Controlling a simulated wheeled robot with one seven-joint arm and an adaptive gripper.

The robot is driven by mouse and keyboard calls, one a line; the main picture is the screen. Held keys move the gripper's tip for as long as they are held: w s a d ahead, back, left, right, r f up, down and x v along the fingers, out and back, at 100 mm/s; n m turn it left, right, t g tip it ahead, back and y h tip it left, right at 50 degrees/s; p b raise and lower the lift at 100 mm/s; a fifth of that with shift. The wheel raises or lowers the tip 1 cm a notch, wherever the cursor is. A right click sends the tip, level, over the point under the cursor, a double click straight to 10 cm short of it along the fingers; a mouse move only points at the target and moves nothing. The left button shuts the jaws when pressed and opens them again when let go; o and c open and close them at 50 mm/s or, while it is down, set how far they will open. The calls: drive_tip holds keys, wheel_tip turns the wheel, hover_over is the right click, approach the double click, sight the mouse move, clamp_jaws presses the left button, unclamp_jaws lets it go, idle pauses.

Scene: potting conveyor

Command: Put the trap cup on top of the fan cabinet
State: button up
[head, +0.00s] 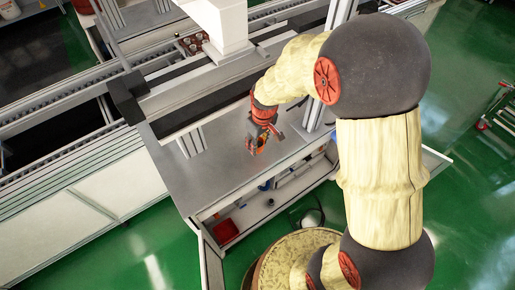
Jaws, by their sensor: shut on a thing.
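My gripper (261,149), red and dark grey, points down over the grey top of a steel bench (190,180) with open shelves below. It is shut on a small orange thing (261,141), mostly hidden by the fingers. I cannot tell from this view whether that thing is the trap cup, or how far it is above the bench top. No thing in view can be surely told as the fan cabinet.
A white boxy column (220,25) stands behind the gripper. Conveyor rails (60,90) run along the left, with a tray of small pots (192,43) at the back. A red bin (225,231) sits on the lower shelf. The bench top left of the gripper is clear.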

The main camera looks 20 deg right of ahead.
drive_tip(key=shift+w+f+b, duration=0.2)
drive_tip(key=shift+f+b, duration=0.3)
drive_tip(key=shift+f, duration=1.3)
drive_tip(key=shift+f, duration=0.15)
drive_tip(key=o, duration=1)
drive_tip(key=shift+o, duration=0.2)
drive_tip(key=s+d+r+m+t+p, duration=0.1)
drive_tip(key=s+r, duration=0.4)
drive_tip(key=r, duration=0.8)
drive_tip(key=s+d+r+m+t+p, duration=0.15)
drive_tip(key=s+r, duration=0.25)
drive_tip(key=r, duration=0.8)
drive_tip(key=s+r+m+t, duration=0.2)
drive_tip(key=s+r, duration=0.5)
drive_tip(key=s, duration=0.5)
drive_tip(key=shift+d+h, duration=0.15)
drive_tip(key=shift+h, duration=0.15)
